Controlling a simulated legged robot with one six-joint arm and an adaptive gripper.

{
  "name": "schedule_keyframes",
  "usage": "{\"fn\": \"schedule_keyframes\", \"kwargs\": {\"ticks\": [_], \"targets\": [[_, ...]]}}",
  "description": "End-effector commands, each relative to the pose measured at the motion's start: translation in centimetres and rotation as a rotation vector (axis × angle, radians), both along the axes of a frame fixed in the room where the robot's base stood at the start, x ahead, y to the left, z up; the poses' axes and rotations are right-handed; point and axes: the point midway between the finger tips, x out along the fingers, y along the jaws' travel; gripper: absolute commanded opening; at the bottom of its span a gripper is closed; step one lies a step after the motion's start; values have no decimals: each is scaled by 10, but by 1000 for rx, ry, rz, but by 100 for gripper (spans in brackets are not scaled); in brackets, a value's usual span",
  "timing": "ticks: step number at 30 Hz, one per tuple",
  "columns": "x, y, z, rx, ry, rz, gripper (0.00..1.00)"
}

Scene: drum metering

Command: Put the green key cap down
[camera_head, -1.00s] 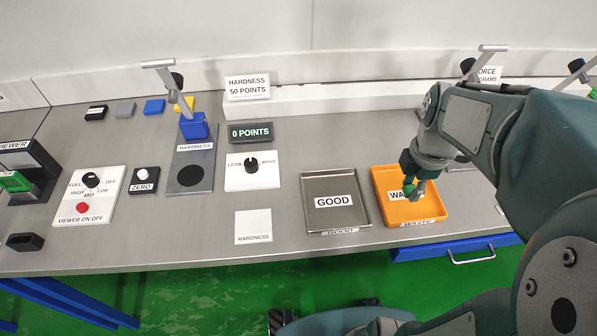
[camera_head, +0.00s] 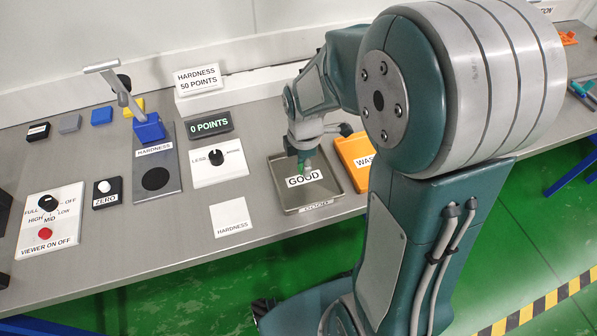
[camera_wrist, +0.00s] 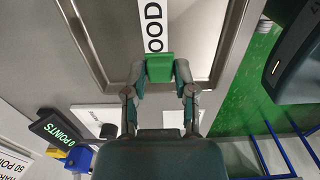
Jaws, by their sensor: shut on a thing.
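The green key cap (camera_wrist: 159,68) is between the fingertips of my gripper (camera_wrist: 160,80) in the wrist view. My gripper (camera_head: 303,163) is shut on it, over the grey tray labelled GOOD (camera_head: 282,180). In the head view the cap is a small green patch (camera_head: 308,154) at the fingertips, just above the label. I cannot tell whether the cap touches the tray floor. The orange tray labelled WASTE (camera_head: 352,150) stands to the right, partly hidden by my arm.
A white HARDNESS card (camera_head: 231,217) and a dial plate (camera_head: 217,163) lie left of the grey tray. Black, grey, blue and yellow caps (camera_head: 70,124) sit at the back left. The bench's front edge is close to the trays.

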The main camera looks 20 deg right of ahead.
Motion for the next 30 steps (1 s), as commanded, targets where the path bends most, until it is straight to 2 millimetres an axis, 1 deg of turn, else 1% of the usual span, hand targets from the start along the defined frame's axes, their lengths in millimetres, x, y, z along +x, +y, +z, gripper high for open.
{"fn": "schedule_keyframes", "kwargs": {"ticks": [5,9,11,22,23,24,25,30], "targets": [[6,7,-14,2,2,0,14],[6,9,-36,-2,4,-2,14],[6,10,-41,-2,3,-2,14],[6,8,-45,-1,0,-2,14],[6,8,-45,-1,0,-2,49],[6,7,-44,0,0,-2,67],[6,7,-44,0,0,-2,70],[6,8,-44,-1,0,-2,70]]}}
